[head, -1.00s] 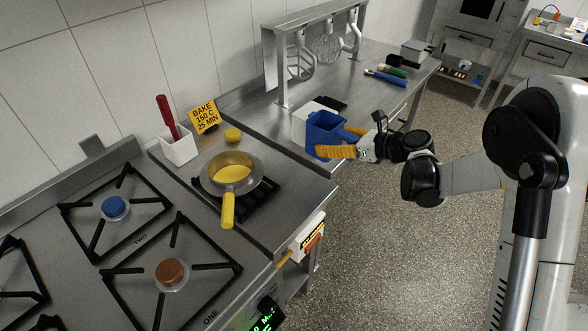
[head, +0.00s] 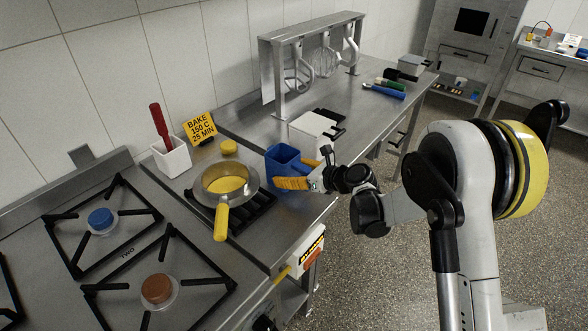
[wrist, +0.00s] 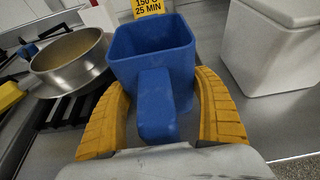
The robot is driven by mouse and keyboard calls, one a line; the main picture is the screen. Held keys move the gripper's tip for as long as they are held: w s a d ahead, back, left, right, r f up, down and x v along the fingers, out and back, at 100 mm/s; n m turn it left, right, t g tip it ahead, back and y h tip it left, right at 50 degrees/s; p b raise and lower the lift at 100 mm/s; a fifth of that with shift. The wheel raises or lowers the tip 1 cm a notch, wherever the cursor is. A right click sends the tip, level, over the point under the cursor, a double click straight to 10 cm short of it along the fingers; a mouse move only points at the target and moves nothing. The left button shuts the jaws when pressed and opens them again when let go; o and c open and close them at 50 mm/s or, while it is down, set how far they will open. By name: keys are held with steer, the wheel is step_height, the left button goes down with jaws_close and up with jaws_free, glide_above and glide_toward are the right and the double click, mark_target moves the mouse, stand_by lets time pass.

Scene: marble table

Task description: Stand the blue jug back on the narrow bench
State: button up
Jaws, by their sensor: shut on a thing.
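The blue jug (head: 283,160) is upright, just right of the pan in the head view, at the steel worktop between the stove and the long counter. I cannot tell whether its base touches the surface. My gripper (head: 297,174) has its yellow ribbed fingers closed around the jug's handle side. In the wrist view the jug (wrist: 155,48) stands between the two fingers (wrist: 160,112), its open top and blue handle facing me. The bare steel bench surface (head: 250,226) shows in front of the pan. Its exact boundary near the jug is partly hidden.
A steel pan (head: 205,197) with yellow contents sits on a black grate left of the jug. A white box (head: 312,130) stands close on the right. A yellow sign (head: 200,126) and white pot (head: 172,158) stand behind. The long counter (head: 345,100) has free room.

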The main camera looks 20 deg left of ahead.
steer(key=shift+f, duration=0.1)
steer(key=shift+f, duration=0.15)
steer(key=o, duration=1.2)
steer(key=shift+o, duration=0.2)
steer(key=shift+d, duration=0.1)
